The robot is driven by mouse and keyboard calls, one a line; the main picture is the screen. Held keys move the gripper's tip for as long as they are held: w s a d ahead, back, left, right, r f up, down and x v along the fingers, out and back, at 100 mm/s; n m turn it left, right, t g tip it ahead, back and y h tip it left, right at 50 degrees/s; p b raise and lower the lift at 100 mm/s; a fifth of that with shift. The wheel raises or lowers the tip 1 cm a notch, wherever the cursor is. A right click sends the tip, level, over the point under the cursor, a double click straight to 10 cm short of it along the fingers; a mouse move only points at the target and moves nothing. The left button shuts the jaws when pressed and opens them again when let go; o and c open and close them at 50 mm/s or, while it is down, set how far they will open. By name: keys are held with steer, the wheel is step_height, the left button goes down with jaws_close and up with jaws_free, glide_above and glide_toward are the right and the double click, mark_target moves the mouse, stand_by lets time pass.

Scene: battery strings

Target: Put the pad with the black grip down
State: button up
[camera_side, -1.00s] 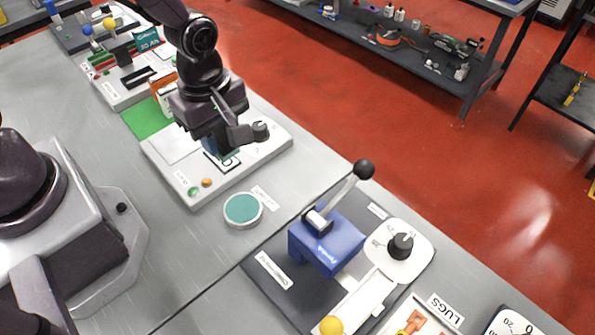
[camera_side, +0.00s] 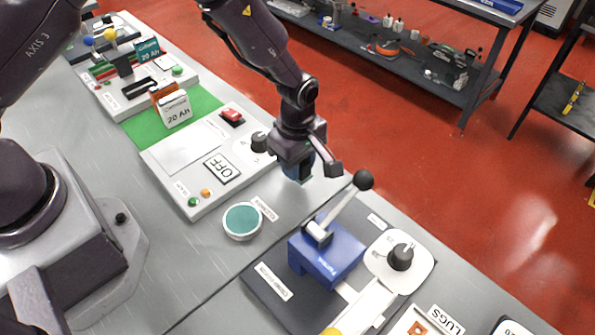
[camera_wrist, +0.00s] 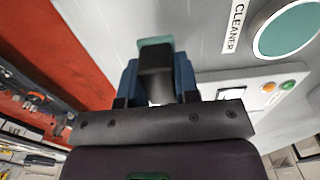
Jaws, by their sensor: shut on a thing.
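My gripper (camera_side: 303,172) is shut on the pad with the black grip and hangs above the bench near its far edge. In the wrist view, the black grip (camera_wrist: 157,76) sits between my blue fingers, and the teal pad (camera_wrist: 155,42) shows just beyond it. In the side view the pad is mostly hidden by my gripper. Whether it touches the bench I cannot tell; it looks raised. The round teal-topped cleaner dish (camera_side: 242,219) stands on the bench, left of and nearer than my gripper, and also shows in the wrist view (camera_wrist: 288,30).
A white panel (camera_side: 222,190) with an OFF display, a knob and a red switch (camera_side: 232,116) lies to the left. A blue press (camera_side: 327,252) with an upright black-knobbed lever (camera_side: 362,180) stands close on the right.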

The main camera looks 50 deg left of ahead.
steer(key=shift+f, duration=1.5)
steer(key=shift+f, duration=0.15)
steer(key=o, duration=1)
step_height(320, 180, up, 13)
steer(key=shift+f, duration=0.2)
steer(key=s+a+r+m+t+h, duration=0.1)
steer(key=s+a+r+m, duration=0.3)
steer(key=r, duration=0.4)
steer(key=s+a+r+m+t+h, duration=0.1)
steer(key=s+a+r+m, duration=0.3)
steer(key=r, duration=0.5)
steer(key=s+a+r+m+t, duration=0.1)
steer(key=s+m, duration=0.2)
steer(key=s, duration=0.1)
steer(key=s+a+r+m+t+y, duration=0.1)
steer(key=s+a+r+m, duration=0.1)
steer(key=s+m, duration=0.1)
steer(key=s+a+r+m+t+y, duration=0.1)
steer(key=s+a+m, duration=0.1)
steer(key=s+m, duration=0.2)
steer(key=shift+s+r+t, duration=0.3)
steer(key=shift+s+r, duration=0.1)
steer(key=shift+s, duration=0.3)
